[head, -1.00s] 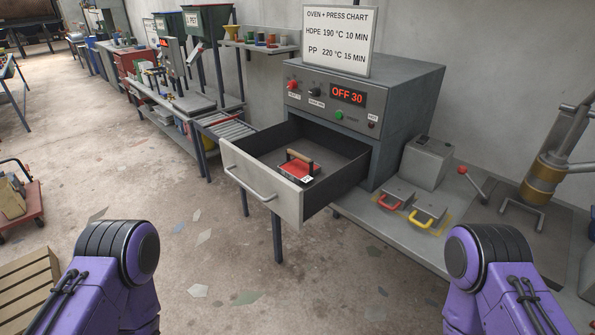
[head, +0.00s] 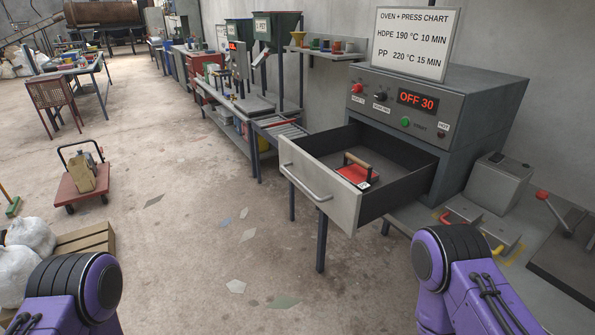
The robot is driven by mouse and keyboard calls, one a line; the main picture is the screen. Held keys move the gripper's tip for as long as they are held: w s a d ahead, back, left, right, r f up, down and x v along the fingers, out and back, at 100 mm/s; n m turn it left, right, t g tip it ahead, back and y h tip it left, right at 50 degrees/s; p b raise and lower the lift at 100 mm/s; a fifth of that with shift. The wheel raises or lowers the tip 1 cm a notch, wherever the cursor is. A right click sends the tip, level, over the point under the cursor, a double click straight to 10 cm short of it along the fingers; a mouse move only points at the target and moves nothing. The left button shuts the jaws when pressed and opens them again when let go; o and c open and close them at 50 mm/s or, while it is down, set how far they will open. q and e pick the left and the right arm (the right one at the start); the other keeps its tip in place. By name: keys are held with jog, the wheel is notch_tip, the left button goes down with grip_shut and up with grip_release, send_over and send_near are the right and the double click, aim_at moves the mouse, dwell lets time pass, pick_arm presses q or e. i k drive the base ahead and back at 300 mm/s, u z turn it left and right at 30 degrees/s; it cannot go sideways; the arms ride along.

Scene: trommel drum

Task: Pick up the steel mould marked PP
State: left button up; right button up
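One mould (head: 463,208) has a red handle, the other (head: 503,229) a yellow handle. No PP mark is readable on either. Only upper parts of my two purple arms show at the bottom left and bottom right. Both grippers are out of view, so I cannot tell how they stand to the moulds.
The oven drawer (head: 320,196) is pulled out and holds a red block (head: 353,174) with a wooden handle. The oven (head: 450,105) reads OFF 30. Open floor lies left, with a cart (head: 82,187).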

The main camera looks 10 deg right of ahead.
aim_at(359, 174)
jog(key=u, duration=1.25)
jog(key=i, duration=1.2)
jog(key=z, duration=2.5)
